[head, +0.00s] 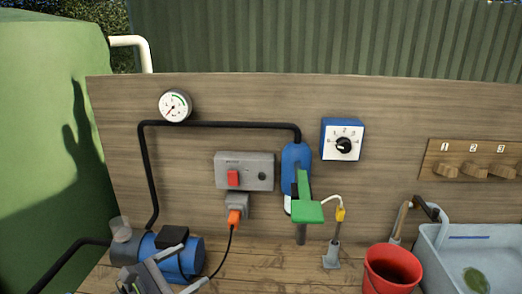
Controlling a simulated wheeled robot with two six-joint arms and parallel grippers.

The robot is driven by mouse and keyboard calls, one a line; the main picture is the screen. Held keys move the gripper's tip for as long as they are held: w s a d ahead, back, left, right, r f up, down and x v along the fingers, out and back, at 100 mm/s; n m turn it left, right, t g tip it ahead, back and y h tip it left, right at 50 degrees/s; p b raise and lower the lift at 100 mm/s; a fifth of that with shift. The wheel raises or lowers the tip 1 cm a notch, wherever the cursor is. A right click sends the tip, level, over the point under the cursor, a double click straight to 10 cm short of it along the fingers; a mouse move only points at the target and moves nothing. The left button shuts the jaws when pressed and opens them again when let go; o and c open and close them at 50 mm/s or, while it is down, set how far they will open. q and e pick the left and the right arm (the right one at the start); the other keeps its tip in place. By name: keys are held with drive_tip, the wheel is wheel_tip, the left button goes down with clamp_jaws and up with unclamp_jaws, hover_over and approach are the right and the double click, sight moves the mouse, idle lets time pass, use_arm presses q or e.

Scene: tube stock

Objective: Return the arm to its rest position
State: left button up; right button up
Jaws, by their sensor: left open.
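My left gripper (174,277) shows at the bottom left edge of the head view, cut off by the frame. It is open, with nothing seen between its fingers. It is in front of the blue pump (188,254) and hides part of it; I cannot tell whether they touch. My right gripper is not in view.
A wooden panel (270,95) carries a gauge (174,106), a grey switch box (246,171), a green lever (306,211) and a dial (342,140). An orange plug (234,217) has a hanging cable. A red bucket (391,269) and a grey basin (432,255) stand right.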

use_arm(q)
drive_tip(key=s+a+r+n+t+y, duration=0.25)
drive_tip(key=a+n+t+y, duration=0.25)
drive_tip(key=n, duration=0.6)
drive_tip(key=s+a+r+n+t+y, duration=0.2)
drive_tip(key=a+r+n+t+y, duration=0.25)
drive_tip(key=n, duration=0.55)
drive_tip(key=s+a+f+n+g+y, duration=0.85)
drive_tip(key=a+f+n+y, duration=0.2)
drive_tip(key=n, duration=0.85)
drive_tip(key=s+d+f+n+g+h, duration=0.2)
drive_tip(key=s+d+f+n+g, duration=0.15)
drive_tip(key=s, duration=0.25)
drive_tip(key=s+d+f+n+g+h, duration=0.2)
drive_tip(key=s+f+n+g, duration=0.15)
drive_tip(key=s, duration=0.35)
drive_tip(key=s+d+f+n+g+h, duration=0.2)
drive_tip(key=s+f+g, duration=0.1)
drive_tip(key=s+f, duration=0.25)
wheel_tip(320, 180, down, 24)
drive_tip(key=a+g+b, duration=0.1)
drive_tip(key=a, duration=0.1)
drive_tip(key=s+d+f+g+h, duration=0.1)
drive_tip(key=s+f, duration=1.4)
drive_tip(key=f, duration=0.2)
drive_tip(key=shift+s+d+f+b, duration=0.25)
drive_tip(key=shift+d+f+b, duration=0.1)
drive_tip(key=shift+d+b, duration=0.1)
